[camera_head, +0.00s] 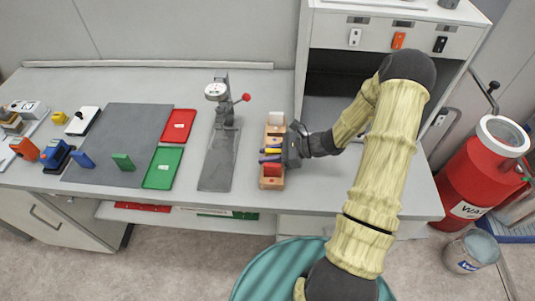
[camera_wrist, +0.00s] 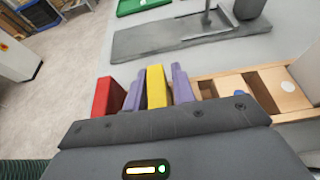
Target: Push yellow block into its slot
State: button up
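The wooden rack (camera_head: 272,184) stands on the bench in front of me; its slotted far part shows in the wrist view (camera_wrist: 284,88). The yellow block (camera_wrist: 156,87) is between two purple fingers of my gripper (camera_wrist: 157,90), which lie close against its sides. In the head view my gripper (camera_head: 270,152) reaches in over the rack from the right, with the yellow block (camera_head: 272,151) between its fingers. A red block (camera_wrist: 106,97) sits beside it in the rack. The yellow block's lower part is hidden, so I cannot tell how deep it sits.
A grey stand with a red-knobbed lever (camera_head: 222,120) is left of the rack. Green (camera_head: 162,168) and red trays (camera_head: 178,126) and a dark mat (camera_head: 118,145) lie further left. A cabinet (camera_head: 330,65) stands behind right. The bench's front right is clear.

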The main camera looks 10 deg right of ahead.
jog(key=shift+o, duration=0.7)
jog(key=shift+r, duration=0.2)
jog(key=shift+s+d, duration=0.1)
jog(key=shift+d, duration=0.3)
jog(key=b+v, duration=0.2)
jog(key=v, duration=0.9)
jog(key=shift+s+r, duration=0.1)
jog(key=shift+r, duration=0.05)
